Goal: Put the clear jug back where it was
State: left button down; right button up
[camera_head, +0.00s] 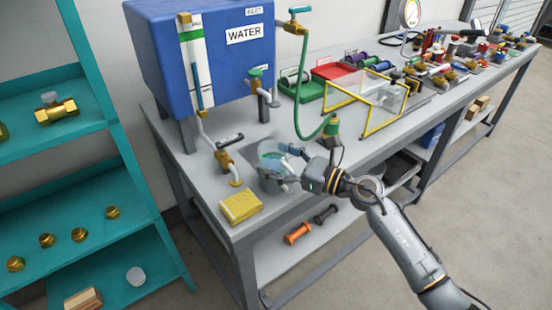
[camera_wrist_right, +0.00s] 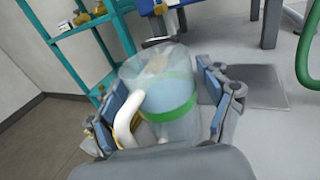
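The clear jug (camera_head: 270,160) is a see-through vessel with a green band and a white handle; it also shows in the right wrist view (camera_wrist_right: 172,98). In the head view it is at the bench's front edge, beside the brass spout and below the blue water tank (camera_head: 215,60). My right gripper (camera_head: 284,172) is around it, with the blue-padded fingers on both sides of the jug in the wrist view (camera_wrist_right: 165,108). Whether both pads press on it is hard to tell, and so is whether its base touches the bench. My left gripper is not in view.
A yellow sponge-like block (camera_head: 240,206) lies at the bench's front left corner. A dark square (camera_head: 227,142) marks the bench near the spout (camera_head: 230,165). A green hose (camera_head: 299,100) hangs behind the gripper. A yellow-framed clear guard (camera_head: 372,100) stands to the right. Teal shelves (camera_head: 100,215) stand left.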

jog(key=shift+r, duration=0.1)
jog(key=shift+r+p, duration=0.2)
jog(key=shift+p, duration=0.1)
jog(key=b+v, duration=0.1)
jog(key=v, duration=0.6)
jog(key=shift+s+d+f+b, duration=0.1)
jog(key=shift+d+b, duration=0.15)
jog(key=shift+b, duration=0.15)
